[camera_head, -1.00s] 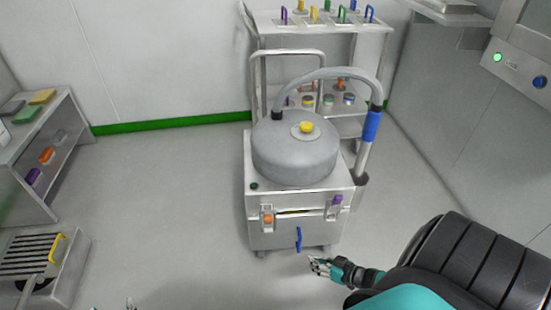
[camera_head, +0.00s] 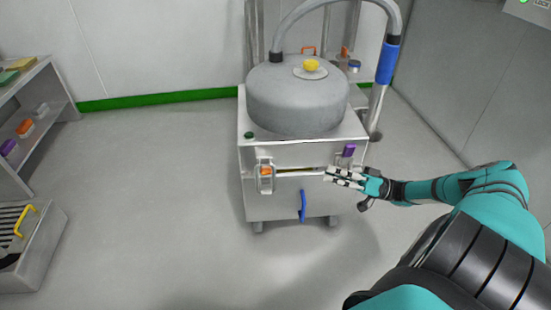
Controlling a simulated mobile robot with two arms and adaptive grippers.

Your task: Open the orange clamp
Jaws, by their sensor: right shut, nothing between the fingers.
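The orange clamp (camera_head: 266,172) is on the left side of the front of the grey cart box (camera_head: 275,205). It has an orange tab in a metal latch, and it looks upright against the box. A second clamp with a purple tab (camera_head: 348,151) is on the right side of the same front. My right gripper (camera_head: 328,175) is shut and empty in front of the box, just below and left of the purple clamp and well to the right of the orange one. I cannot tell whether it touches the box. My left gripper is out of view.
A round grey vessel with a yellow knob (camera_head: 311,66) tops the box, and a hose with a blue grip (camera_head: 388,62) rises at its right. A blue handle (camera_head: 303,206) hangs on the lower front. A shelf (camera_head: 45,125) stands left. Floor between is clear.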

